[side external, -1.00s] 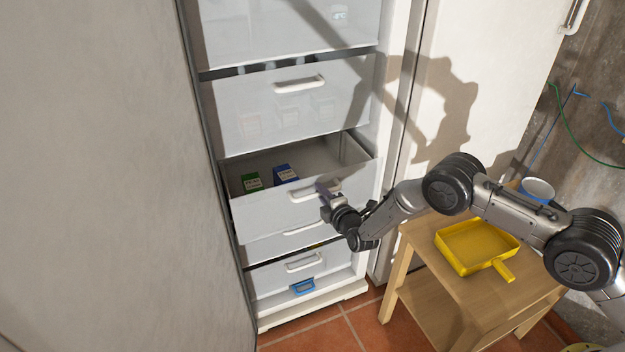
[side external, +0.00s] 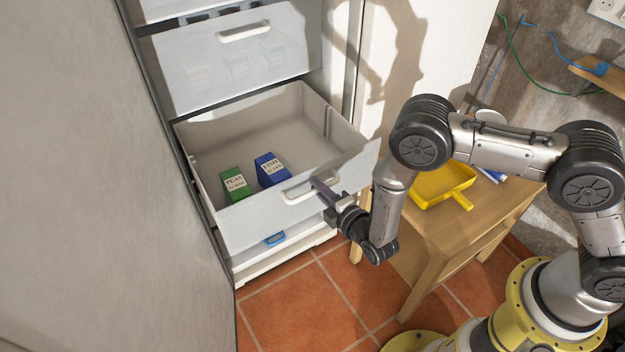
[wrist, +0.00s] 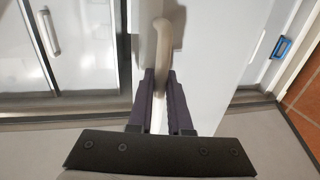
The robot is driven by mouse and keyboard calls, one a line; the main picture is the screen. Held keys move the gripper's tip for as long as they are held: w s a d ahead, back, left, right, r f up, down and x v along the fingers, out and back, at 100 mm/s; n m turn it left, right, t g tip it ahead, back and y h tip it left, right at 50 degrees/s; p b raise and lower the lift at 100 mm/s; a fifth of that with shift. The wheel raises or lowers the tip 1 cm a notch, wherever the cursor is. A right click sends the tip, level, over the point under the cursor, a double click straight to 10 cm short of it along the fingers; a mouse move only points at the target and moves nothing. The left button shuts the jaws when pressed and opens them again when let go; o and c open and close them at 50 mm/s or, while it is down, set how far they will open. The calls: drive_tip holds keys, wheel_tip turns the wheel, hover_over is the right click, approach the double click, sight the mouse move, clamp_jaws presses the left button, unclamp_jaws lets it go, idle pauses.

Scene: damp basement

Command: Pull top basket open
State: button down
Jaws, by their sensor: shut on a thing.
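In the side view, a pale basket (side external: 255,228) stands far out of the white upright freezer. It sits below other basket fronts, so it is not the highest one in view. A green box (side external: 233,184) and a blue box (side external: 271,169) lie in it toward the front. My gripper (side external: 322,186) is shut on the white handle (side external: 295,195) at the basket's front. In the wrist view, the dark fingers of my gripper (wrist: 160,88) close around the handle (wrist: 163,35), partly hiding it.
A closed translucent basket (side external: 240,65) with its own handle is above the open one. A blue clip (side external: 274,239) shows below. A wooden table (side external: 425,235) with a yellow tray (side external: 440,188) stands at right, close to my arm. Tiled floor (side external: 300,305) is bare in front.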

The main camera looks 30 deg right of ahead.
drive_tip(key=shift+s, duration=0.1)
idle(0.3)
drive_tip(key=c, duration=1.1)
unclamp_jaws()
drive_tip(key=shift+c, duration=0.2)
drive_tip(key=shift+s, duration=0.1)
drive_tip(key=v, duration=1.3)
drive_tip(key=shift+s, duration=0.35)
